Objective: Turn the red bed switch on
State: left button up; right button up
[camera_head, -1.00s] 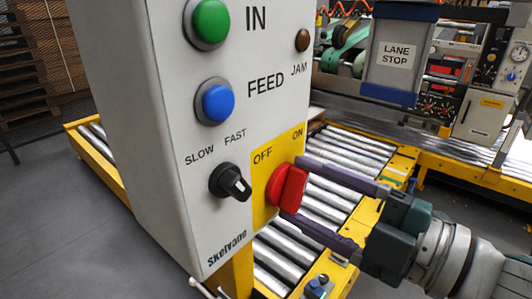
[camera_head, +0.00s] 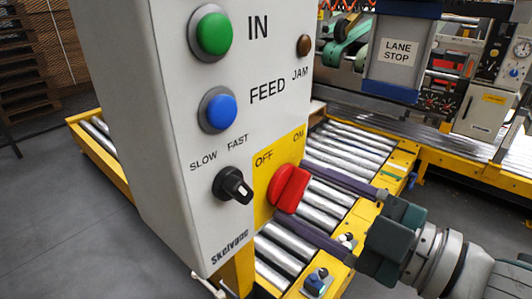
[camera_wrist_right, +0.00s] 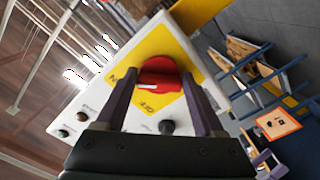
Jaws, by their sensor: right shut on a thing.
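The red bed switch (camera_head: 288,188) is a red rotary knob with a raised bar handle. It sits on a yellow plate (camera_head: 263,197) marked OFF at upper left and ON at upper right. Its bar is slanted, with the upper end leaning towards the ON side. In the right wrist view the knob (camera_wrist_right: 160,73) shows a white mark, which lies between the two labels. My right gripper (camera_head: 300,194) reaches in from the right, with one dark finger above the bar and one below, shut on it. My left gripper is not in view.
The white control box (camera_head: 165,130) also carries a green button (camera_head: 213,34), a blue button (camera_head: 219,112), a brown jam lamp (camera_head: 304,45) and a black SLOW/FAST knob (camera_head: 233,185). A roller conveyor (camera_head: 350,150) runs behind. A lane-stop box (camera_head: 398,50) stands behind it.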

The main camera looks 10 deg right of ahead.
jog(key=o, duration=1.4)
jog(key=v, duration=1)
